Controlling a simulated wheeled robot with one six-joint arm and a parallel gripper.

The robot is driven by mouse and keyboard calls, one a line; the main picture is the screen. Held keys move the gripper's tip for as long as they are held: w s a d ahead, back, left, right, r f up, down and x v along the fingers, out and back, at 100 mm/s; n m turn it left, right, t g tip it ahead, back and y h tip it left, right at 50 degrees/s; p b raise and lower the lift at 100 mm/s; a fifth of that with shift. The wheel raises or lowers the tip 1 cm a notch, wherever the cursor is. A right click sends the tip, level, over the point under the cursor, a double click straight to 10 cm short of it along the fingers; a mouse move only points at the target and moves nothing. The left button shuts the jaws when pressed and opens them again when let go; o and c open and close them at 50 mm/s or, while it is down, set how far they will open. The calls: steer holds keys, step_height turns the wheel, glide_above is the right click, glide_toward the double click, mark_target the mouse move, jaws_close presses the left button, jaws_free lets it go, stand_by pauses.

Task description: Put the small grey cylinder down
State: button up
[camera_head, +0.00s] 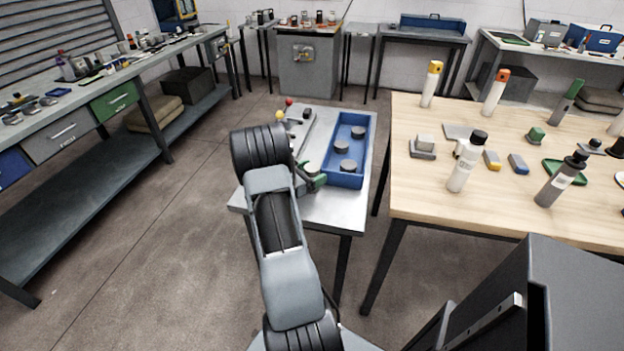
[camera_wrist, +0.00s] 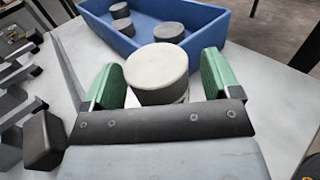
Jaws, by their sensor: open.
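A light grey cylinder (camera_wrist: 157,72) stands upright between the green fingers of my gripper (camera_wrist: 161,62) in the wrist view. The fingers are open, with a gap on the cylinder's right side; on its left the finger looks close, and I cannot tell if it touches. The cylinder (camera_head: 312,168) also shows in the head view at the near end of the metal table (camera_head: 325,213), just left of the blue tray. Its base is mostly hidden by my gripper, so its contact with the table is unclear.
The blue tray (camera_head: 346,181) holds three darker grey cylinders, one of them (camera_wrist: 169,31) near the tray's close wall. A grey fixture (camera_head: 296,130) with red and yellow knobs stands left of the tray. A wooden table (camera_head: 420,195) with bottles and blocks is to the right.

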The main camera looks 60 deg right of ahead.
steer(key=shift+c, duration=0.3)
steer(key=c, duration=1.3)
steer(key=shift+c, duration=0.2)
steer(key=shift+r, duration=0.15)
